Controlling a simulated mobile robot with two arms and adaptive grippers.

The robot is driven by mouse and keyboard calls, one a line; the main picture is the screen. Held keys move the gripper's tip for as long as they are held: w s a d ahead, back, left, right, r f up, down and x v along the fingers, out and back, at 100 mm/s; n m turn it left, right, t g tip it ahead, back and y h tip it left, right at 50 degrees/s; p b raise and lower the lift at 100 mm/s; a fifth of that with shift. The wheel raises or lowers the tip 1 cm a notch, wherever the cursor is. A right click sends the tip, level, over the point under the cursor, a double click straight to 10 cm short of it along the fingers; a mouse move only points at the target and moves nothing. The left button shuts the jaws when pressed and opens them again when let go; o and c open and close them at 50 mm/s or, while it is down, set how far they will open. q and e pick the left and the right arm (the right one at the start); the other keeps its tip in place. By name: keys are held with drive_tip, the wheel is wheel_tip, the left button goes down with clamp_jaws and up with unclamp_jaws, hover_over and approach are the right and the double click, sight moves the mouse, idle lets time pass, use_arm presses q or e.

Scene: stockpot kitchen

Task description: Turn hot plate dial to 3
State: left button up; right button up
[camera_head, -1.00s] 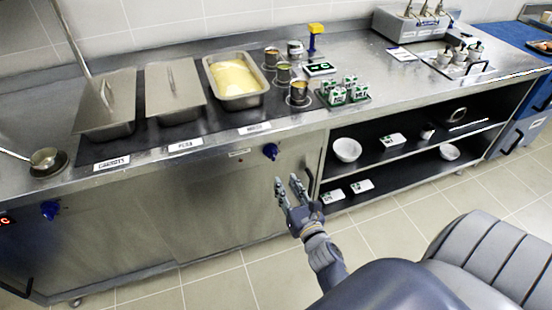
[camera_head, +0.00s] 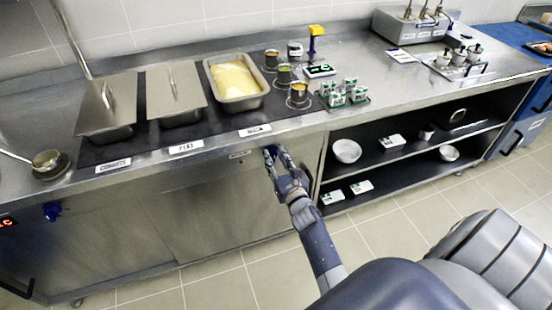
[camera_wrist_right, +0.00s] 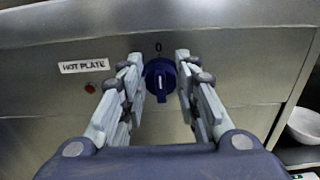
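The hot plate dial is a blue knob (camera_wrist_right: 160,78) on the steel front panel, seen in the right wrist view below a "0" mark. Its white pointer line runs roughly vertical, with its lower end brightest. A "HOT PLATE" label (camera_wrist_right: 84,66) and a small red light (camera_wrist_right: 90,88) are to its left. My right gripper (camera_wrist_right: 160,72) is open, with one finger on each side of the dial; contact is not clear. In the head view my right gripper (camera_head: 277,158) is at the panel and mostly hides the dial. My left gripper is not in view.
The counter above holds lidded pans (camera_head: 108,105), a yellow-filled pan (camera_head: 262,92) and small cups. Open shelves (camera_head: 385,172) with bowls are to the right.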

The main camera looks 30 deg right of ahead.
drive_tip(key=shift+c, duration=0.4)
clamp_jaws()
